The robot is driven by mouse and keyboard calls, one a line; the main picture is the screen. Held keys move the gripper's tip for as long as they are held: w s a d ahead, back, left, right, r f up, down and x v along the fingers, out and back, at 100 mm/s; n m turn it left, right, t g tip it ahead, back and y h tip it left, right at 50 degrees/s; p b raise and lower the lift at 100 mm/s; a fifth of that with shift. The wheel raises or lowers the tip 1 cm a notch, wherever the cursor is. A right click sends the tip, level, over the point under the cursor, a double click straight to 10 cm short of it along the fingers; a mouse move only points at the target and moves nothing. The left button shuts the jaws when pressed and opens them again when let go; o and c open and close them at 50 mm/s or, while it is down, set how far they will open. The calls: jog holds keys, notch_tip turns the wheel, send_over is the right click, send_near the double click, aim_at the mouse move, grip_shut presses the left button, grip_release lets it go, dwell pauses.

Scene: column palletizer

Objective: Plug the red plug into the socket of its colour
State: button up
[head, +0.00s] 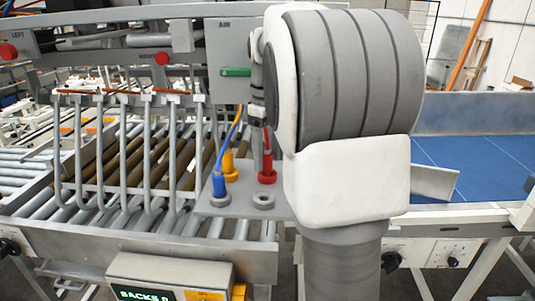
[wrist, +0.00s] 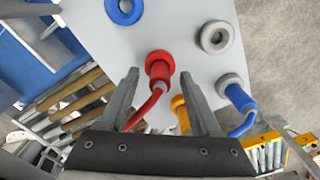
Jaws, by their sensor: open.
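The red plug (head: 267,164) stands upright at a red ring socket (head: 267,179) on the grey plate (head: 230,204). In the wrist view the red plug (wrist: 158,73) sits against a red ring (wrist: 162,57), and its red cable (wrist: 146,108) runs back between my fingers. My gripper (wrist: 160,78) is open, one finger on each side of the red plug, with visible gaps. In the head view my arm hides most of the gripper.
A blue plug (wrist: 238,97) stands at a grey ring beside a yellow plug (wrist: 181,112). An empty grey ring socket (wrist: 217,38) and an empty blue ring socket (wrist: 124,8) are on the plate. Metal hoops (head: 110,150) and rollers lie left.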

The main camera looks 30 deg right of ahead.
notch_tip(320, 180, up, 17)
jog(key=p, duration=0.2)
jog(key=shift+r, duration=0.2)
dwell(0.4)
jog(key=s+a+f+m+t+b, duration=0.1)
jog(key=s+a+f+t+b, duration=0.1)
jog(key=s+a+f, duration=0.3)
jog(key=s+a+f+m+t+b, duration=0.1)
jog(key=s+a+f+m+b, duration=0.1)
jog(key=s+a+f, duration=0.3)
jog(key=s+a+f+m+t+b, duration=0.1)
jog(key=s+a+f+t+b, duration=0.1)
jog(key=s+a+f, duration=0.3)
jog(key=s+f, duration=0.4)
jog(key=f, duration=0.6)
jog(key=shift+s+a+f+t, duration=0.25)
jog(key=shift+f+t, duration=0.05)
jog(key=shift+f, duration=0.1)
